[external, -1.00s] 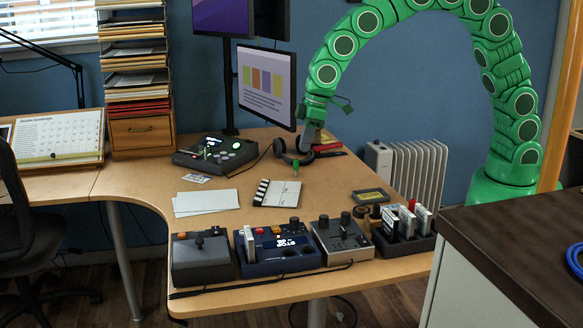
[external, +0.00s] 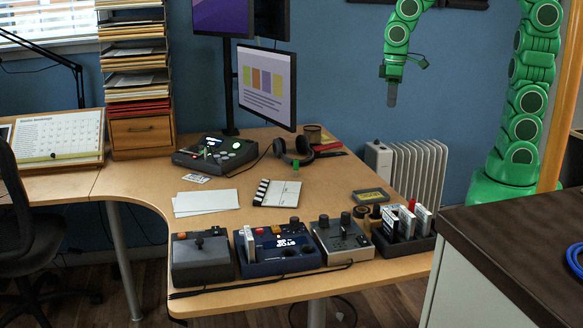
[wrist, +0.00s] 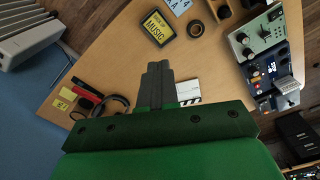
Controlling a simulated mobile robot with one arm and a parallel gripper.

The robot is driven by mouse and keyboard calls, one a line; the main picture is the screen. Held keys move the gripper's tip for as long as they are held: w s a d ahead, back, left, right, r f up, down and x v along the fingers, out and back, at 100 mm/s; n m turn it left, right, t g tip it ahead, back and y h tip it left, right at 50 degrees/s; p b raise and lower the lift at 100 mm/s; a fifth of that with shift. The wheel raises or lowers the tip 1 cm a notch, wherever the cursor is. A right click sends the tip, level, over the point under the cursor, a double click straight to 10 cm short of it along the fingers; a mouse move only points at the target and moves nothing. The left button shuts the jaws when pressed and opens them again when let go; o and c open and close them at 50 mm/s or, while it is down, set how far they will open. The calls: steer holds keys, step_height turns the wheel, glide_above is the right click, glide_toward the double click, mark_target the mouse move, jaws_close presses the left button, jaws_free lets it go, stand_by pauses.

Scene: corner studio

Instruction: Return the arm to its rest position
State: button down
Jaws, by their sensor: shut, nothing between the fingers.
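My gripper (external: 391,93) hangs from the green arm in the external view, pointing down, high above and beyond the right back part of the desk, in front of the blue wall. Its fingers are shut with nothing between them. In the wrist view the closed fingers (wrist: 157,84) stand out over the desk, well above it. The green arm (external: 523,95) rises from its base at the right and bends over at the top, out of frame.
The desk (external: 140,187) holds headphones (external: 293,150), a clapperboard (external: 277,193), papers (external: 206,202) and several control boxes. Monitors (external: 267,85) stand left of my gripper. A radiator (external: 415,170) stands below it. A dark counter (external: 520,235) is in front right.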

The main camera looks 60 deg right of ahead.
steer(key=s+d+m+g, duration=0.1)
steer(key=s+d, duration=0.4)
steer(key=s, duration=0.5)
steer(key=s+d+m+g, duration=0.1)
steer(key=s+d, duration=0.4)
steer(key=s, duration=0.6)
steer(key=shift+s+d+r+m, duration=0.3)
steer(key=shift+d+m, duration=0.1)
steer(key=shift+m, duration=0.3)
